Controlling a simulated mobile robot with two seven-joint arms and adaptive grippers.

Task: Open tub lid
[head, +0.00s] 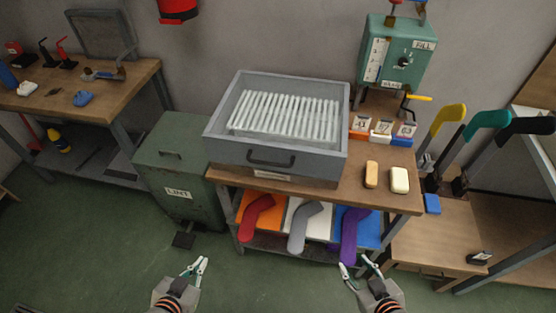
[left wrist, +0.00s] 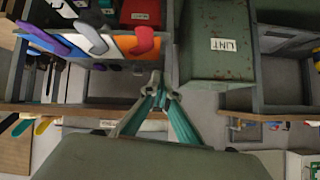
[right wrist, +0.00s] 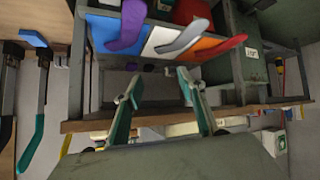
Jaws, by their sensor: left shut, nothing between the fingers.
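A grey tub (head: 225,148) stands on the wooden bench, with a dark handle (head: 271,159) on its front. A row of white ribs shows inside its rim; I cannot tell whether a clear lid covers them. A green bin (head: 163,157) labelled LINT stands on the floor left of the bench, its handled lid down; it also shows in the left wrist view (left wrist: 217,68). My left gripper (head: 194,267) is shut and empty, low in front of the bin and bench. My right gripper (head: 356,264) is open and empty, in front of the purple sock. Both are apart from tub and bin.
Red, grey and purple socks (head: 350,236) hang over the shelf under the bench (head: 330,197). Two soap-like blocks (head: 399,180) lie right of the tub. A green dial box (head: 397,55) stands behind. Coloured-handled tools (head: 487,121) stand at right. Floor before the bench is clear.

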